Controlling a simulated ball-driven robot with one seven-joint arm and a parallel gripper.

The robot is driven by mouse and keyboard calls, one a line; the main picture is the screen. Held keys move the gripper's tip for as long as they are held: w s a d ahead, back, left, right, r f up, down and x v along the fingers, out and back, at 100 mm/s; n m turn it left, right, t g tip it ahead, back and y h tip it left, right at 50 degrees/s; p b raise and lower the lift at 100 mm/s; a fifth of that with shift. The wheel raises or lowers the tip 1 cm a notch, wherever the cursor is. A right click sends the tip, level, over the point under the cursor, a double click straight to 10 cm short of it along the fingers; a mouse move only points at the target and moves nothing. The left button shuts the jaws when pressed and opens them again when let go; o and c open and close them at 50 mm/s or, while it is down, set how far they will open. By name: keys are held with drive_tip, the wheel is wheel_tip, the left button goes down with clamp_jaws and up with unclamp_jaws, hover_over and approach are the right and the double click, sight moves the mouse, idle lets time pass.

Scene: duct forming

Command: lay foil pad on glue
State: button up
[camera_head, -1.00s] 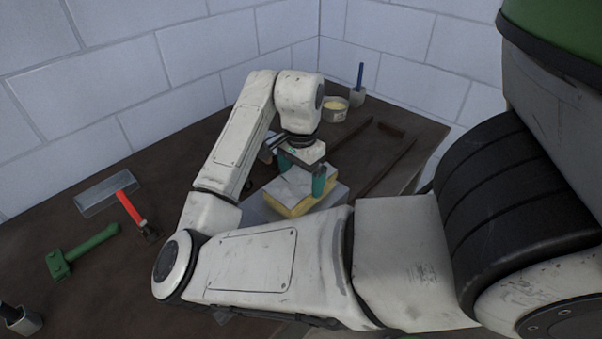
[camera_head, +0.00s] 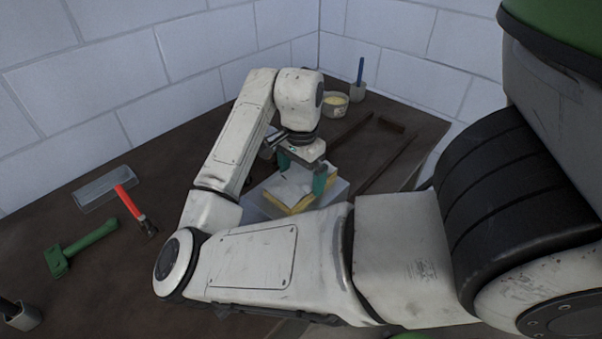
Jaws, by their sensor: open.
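The foil pad (camera_head: 290,192) is a yellow block with a silvery grey top face. It rests on a grey sheet-metal piece (camera_head: 335,194) on the dark bench, behind my forearm. My gripper (camera_head: 301,181) points down over the pad, with its green fingers apart on either side of it. I cannot tell whether the fingers touch the pad. Any glue beneath the pad is hidden, and my arm covers the near part of the metal.
On the left lie a red-handled hammer (camera_head: 131,203), a clear flat tray (camera_head: 100,189) and a green tool (camera_head: 80,247). At the back stand a tub of yellowish paste (camera_head: 335,104) and a blue-handled brush in a cup (camera_head: 358,84). Long dark bars (camera_head: 385,167) lie right of the pad.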

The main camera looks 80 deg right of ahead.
wheel_tip(320, 180, up, 11)
drive_tip(key=p, duration=0.1)
idle(0.3)
drive_tip(key=shift+f, duration=0.15)
idle(0.4)
